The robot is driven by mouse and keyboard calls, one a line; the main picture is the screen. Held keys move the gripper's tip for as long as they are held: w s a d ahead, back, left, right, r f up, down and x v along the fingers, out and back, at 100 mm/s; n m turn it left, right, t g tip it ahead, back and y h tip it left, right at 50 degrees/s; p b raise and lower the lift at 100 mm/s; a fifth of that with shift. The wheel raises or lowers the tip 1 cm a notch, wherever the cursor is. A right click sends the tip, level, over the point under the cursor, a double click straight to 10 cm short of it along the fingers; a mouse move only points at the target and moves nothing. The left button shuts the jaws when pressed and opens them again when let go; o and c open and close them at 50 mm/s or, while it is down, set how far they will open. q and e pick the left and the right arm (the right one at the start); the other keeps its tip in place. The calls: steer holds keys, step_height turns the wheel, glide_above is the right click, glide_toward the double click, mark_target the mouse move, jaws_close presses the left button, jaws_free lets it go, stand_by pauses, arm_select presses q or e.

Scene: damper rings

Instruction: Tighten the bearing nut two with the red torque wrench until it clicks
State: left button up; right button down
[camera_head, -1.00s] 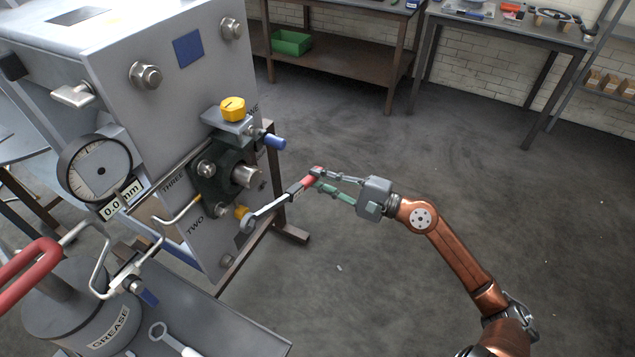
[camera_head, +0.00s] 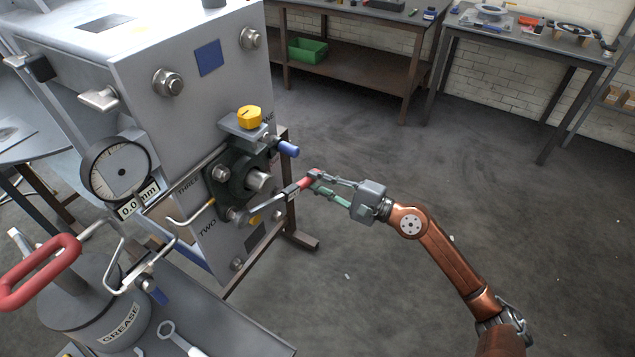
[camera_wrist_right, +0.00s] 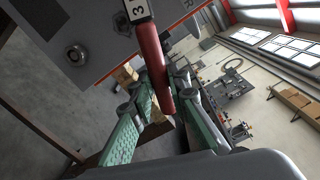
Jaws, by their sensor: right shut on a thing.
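The wrench head (camera_head: 239,215) is at the lower nut of the dark bearing housing (camera_head: 237,187), beside the TWO label (camera_head: 208,228). The head hides this nut, so I cannot tell whether it is fully seated. My left gripper is not in view.
A dial gauge (camera_head: 117,170) and thin pipes are left of the housing. A grease pot (camera_head: 98,318) and ring spanner (camera_head: 177,335) are at lower left.

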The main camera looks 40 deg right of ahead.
steer(key=shift+b+x, duration=0.35)
steer(key=shift+x, duration=0.45)
stand_by(1.1)
steer(key=shift+w+a+r, duration=0.1)
steer(key=shift+w+r, duration=0.05)
steer(key=shift+w, duration=0.15)
steer(key=c, duration=1.8)
jaws_free()
steer(key=shift+o, duration=0.2)
steer(key=c, duration=0.4)
